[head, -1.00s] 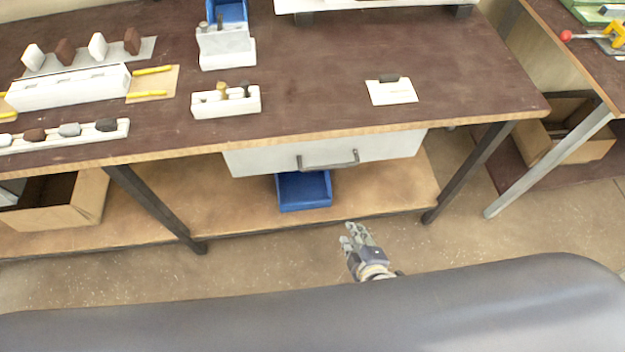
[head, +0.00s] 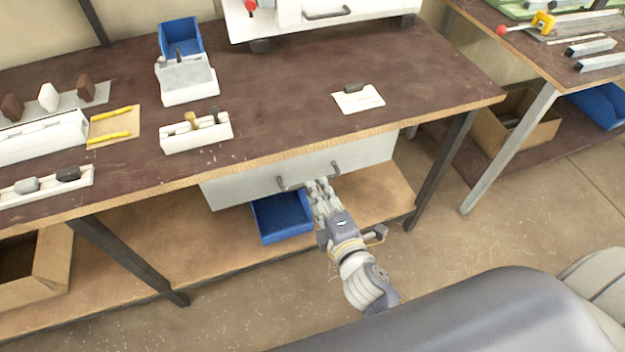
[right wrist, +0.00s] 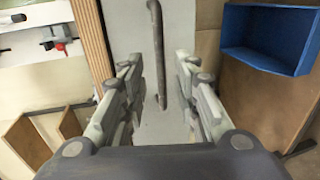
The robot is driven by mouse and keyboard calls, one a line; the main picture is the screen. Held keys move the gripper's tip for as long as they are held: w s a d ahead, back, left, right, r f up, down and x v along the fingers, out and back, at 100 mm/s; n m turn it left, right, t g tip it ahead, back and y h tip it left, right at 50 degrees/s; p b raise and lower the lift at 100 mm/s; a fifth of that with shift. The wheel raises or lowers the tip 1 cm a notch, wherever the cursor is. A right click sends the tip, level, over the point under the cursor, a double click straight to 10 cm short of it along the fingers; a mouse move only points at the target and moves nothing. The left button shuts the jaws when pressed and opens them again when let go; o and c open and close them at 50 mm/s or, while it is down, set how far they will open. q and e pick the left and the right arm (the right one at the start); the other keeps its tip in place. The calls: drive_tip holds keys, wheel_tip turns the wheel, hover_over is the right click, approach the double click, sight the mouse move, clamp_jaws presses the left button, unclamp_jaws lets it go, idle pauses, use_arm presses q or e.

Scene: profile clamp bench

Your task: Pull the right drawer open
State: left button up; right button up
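The drawer (head: 236,190) has a pale grey front and hangs under the brown bench top, apparently shut. Its dark bar handle (head: 281,184) is partly hidden behind my right gripper (head: 318,189). In the right wrist view, the handle (right wrist: 156,40) runs lengthwise up the drawer front (right wrist: 128,25). My right gripper (right wrist: 158,72) is open there, with a finger pair on each side of the handle's near part. I see gaps between the fingers and the bar; contact cannot be told. My left gripper is out of view.
A blue bin (head: 283,222) sits on the lower shelf (head: 215,245) just below the drawer. Dark bench legs (head: 440,170) stand at either side. A white card (head: 366,101) lies on the bench top above. Open floor (head: 250,310) lies in front.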

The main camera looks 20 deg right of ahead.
drive_tip(key=shift+x, duration=2.6)
clamp_jaws()
